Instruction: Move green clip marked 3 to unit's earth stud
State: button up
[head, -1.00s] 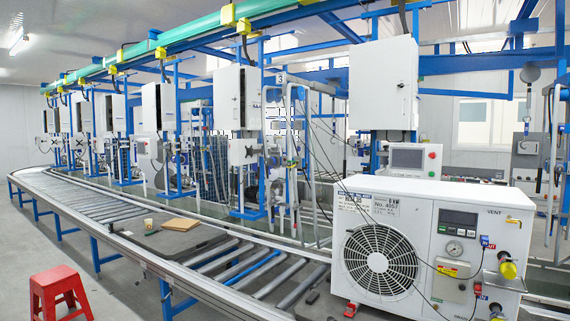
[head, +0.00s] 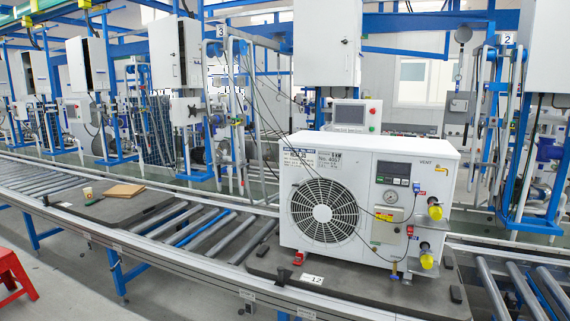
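The white outdoor unit (head: 455,195) stands upright on a dark pallet (head: 350,290) on the roller line. Its round fan grille is at the left of its front, and a small control panel is at the right. Yellow-capped fittings (head: 434,210) stick out at its right end. I cannot make out a green clip or the earth stud at this size. A sign marked 3 (head: 219,31) hangs on the station frame behind the unit, with thin dark leads running down from there towards the unit. My gripper is not in view.
A dark board (head: 105,208) on the rollers to the left bears a cup (head: 87,193) and a brown flat piece (head: 125,190). A red stool (head: 14,275) stands on the floor at lower left. A sign marked 2 (head: 507,38) is at the right station. Floor in front of the line looks clear.

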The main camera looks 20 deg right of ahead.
aim_at(238, 120)
jog(key=i+j, duration=0.15)
jog(key=i, duration=0.35)
jog(key=i+j, duration=0.2)
jog(key=i, duration=0.3)
jog(key=i+j+z, duration=0.1)
jog(key=i, duration=0.4)
jog(key=i+j, duration=0.25)
jog(key=i, duration=0.25)
jog(key=i+j, duration=0.25)
jog(key=i, duration=0.25)
jog(key=i+j, duration=0.2)
jog(key=i, duration=0.3)
jog(key=l+z, duration=0.05)
